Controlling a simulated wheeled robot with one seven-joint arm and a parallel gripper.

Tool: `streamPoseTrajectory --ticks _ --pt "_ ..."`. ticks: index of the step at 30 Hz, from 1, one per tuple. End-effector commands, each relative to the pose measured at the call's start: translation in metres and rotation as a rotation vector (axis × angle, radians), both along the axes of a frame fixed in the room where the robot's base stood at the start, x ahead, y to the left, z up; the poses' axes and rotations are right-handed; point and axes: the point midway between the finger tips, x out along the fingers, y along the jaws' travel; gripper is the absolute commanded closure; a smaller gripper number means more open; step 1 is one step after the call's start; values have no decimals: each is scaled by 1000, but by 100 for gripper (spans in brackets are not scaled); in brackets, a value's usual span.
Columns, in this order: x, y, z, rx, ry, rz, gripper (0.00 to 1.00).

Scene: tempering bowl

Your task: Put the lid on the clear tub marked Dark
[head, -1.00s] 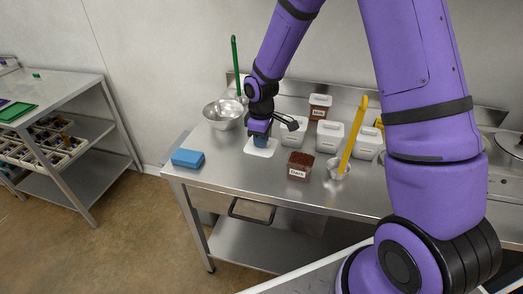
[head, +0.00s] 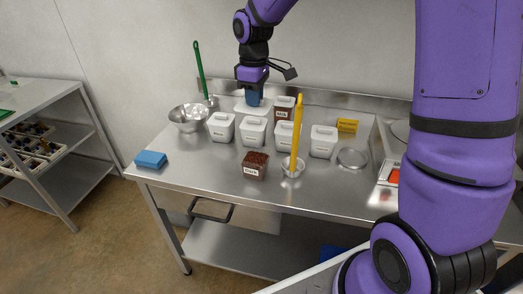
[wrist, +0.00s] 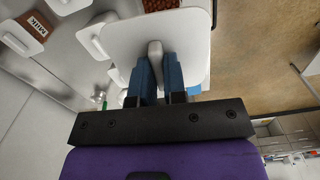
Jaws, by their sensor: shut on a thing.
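My gripper (head: 253,101) is shut on the raised handle of a white square lid (head: 241,107), held up above the back row of tubs. In the wrist view both blue fingers (wrist: 160,82) pinch the handle, and the lid (wrist: 125,45) spreads out beyond them. The clear tub marked Dark (head: 254,166) stands upright at the front middle of the steel table, open, with dark red-brown bits inside. It is apart from the lid, nearer the table's front edge. The wrist view shows brown bits (wrist: 160,4) at the top edge, partly hidden by the lid.
Several white lidded tubs (head: 221,127) and another brown-filled tub (head: 284,109) stand behind the Dark tub. A clear cup (head: 293,168) with a tall yellow spatula (head: 298,130) stands close on its right. A metal bowl (head: 188,118) and blue block (head: 151,159) are left.

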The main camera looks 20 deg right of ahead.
Motion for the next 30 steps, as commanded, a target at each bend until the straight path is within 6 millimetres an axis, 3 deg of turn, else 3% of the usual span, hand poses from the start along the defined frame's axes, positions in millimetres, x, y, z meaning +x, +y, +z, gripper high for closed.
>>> streamPoseTrajectory --ticks 12,16,23,30 --pt "-1 0 -96 0 6 2 100" --pt "0 0 -115 0 3 1 100" --pt "0 0 -129 0 1 1 100" --pt "0 0 -159 0 3 1 100"
